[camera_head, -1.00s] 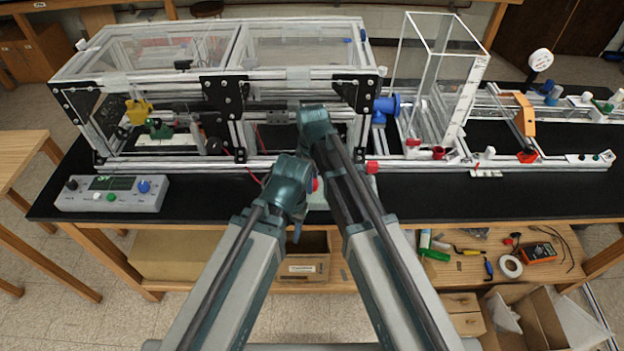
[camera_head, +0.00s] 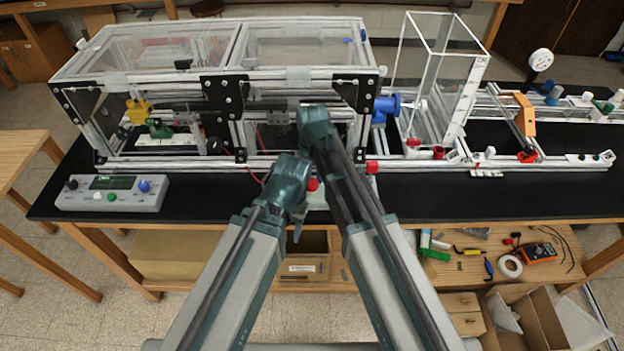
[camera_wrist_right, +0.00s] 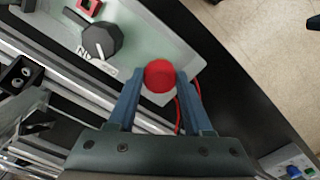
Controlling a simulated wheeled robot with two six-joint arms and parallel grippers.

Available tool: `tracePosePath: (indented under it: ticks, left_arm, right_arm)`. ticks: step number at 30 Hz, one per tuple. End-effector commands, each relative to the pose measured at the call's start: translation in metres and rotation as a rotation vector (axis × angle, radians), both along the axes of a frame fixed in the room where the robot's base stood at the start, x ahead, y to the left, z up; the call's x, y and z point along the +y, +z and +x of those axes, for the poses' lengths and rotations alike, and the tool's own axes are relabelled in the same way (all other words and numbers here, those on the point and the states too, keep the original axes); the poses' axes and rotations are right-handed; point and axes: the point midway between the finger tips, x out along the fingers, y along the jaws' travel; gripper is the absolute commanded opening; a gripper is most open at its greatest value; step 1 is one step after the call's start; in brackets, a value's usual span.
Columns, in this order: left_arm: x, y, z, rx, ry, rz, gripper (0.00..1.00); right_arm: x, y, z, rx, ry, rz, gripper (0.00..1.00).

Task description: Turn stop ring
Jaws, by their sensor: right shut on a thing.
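The red stop button (camera_wrist_right: 160,75) is a round cap on the pale green-grey control box (camera_wrist_right: 150,40). In the right wrist view my right gripper (camera_wrist_right: 160,90) has one blue finger on each side of the cap, shut on it. In the head view a little of the red cap (camera_head: 313,185) shows between my two arms. My arms hide most of this box and the right fingers there.
A black pointer knob (camera_wrist_right: 101,40) sits beside the cap, with red wires nearby. Aluminium rails of the frame (camera_head: 215,163) run behind. A second control box (camera_head: 110,194) stands at the table's left. The black table (camera_head: 450,193) is clear at front right.

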Motion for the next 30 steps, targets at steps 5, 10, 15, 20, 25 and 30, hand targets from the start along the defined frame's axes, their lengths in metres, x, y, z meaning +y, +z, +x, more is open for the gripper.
tracePosePath:
  ticks: [5, 10, 15, 20, 25, 30]
  left_arm:
    - [0.0000, -0.0001, 0.0000, 0.000, 0.000, 0.000, 0.50]
    - [0.0000, -0.0001, 0.0000, 0.000, 0.000, 0.000, 0.50]
    - [0.0000, -0.0002, 0.0000, 0.000, 0.000, 0.000, 0.50]
    - [0.0000, -0.0002, 0.0000, 0.000, 0.000, 0.000, 0.50]
    - [0.0000, -0.0002, 0.0000, 0.000, 0.000, 0.000, 0.50]
    - [0.0000, -0.0002, 0.0000, 0.000, 0.000, 0.000, 0.50]
  right_arm:
    - [0.0002, -0.0001, -0.0002, 0.000, -0.092, 0.000, 0.00]
    - [0.0004, -0.0001, -0.0004, 0.000, -0.147, 0.000, 0.00]
    - [0.0004, -0.0002, -0.0004, 0.000, -0.174, 0.000, 0.00]
    - [0.0003, -0.0002, -0.0004, 0.000, -0.180, 0.000, 0.00]
    - [0.0003, -0.0002, -0.0004, 0.000, -0.180, 0.000, 0.00]
    - [0.0003, -0.0002, -0.0004, 0.000, -0.180, 0.000, 0.61]
